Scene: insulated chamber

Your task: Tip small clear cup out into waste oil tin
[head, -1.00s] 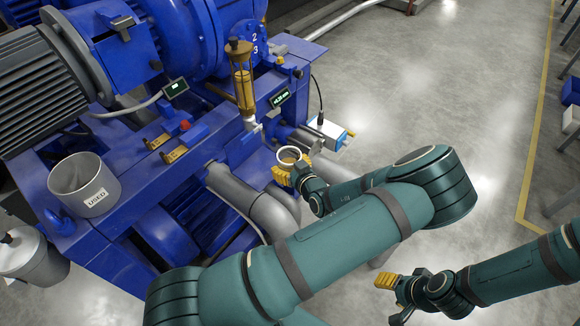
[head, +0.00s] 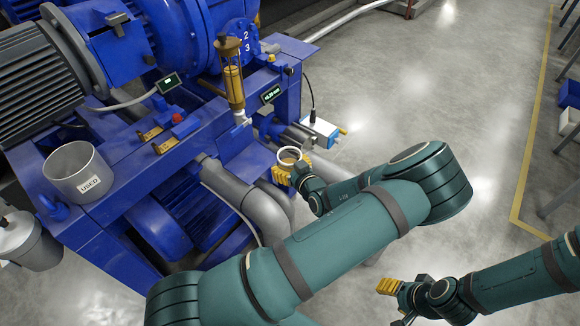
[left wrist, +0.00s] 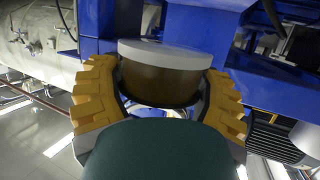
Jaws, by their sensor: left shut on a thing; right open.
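The small clear cup (head: 290,154) has a pale rim and brownish liquid inside. It looks about upright. My left gripper (head: 292,172) is shut on it, with yellow pads on both sides of the cup (left wrist: 163,78) in the left wrist view. The waste oil tin (head: 88,187) is a grey open cylinder labelled "USED". It stands on the blue frame at the left, well apart from the cup. I cannot see the tin's floor clearly. My right gripper (head: 397,300) is open and empty, low at the right over the floor.
Brass clips (head: 163,140) and a small display (head: 167,83) sit there. A lidded grey can (head: 28,240) stands far left.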

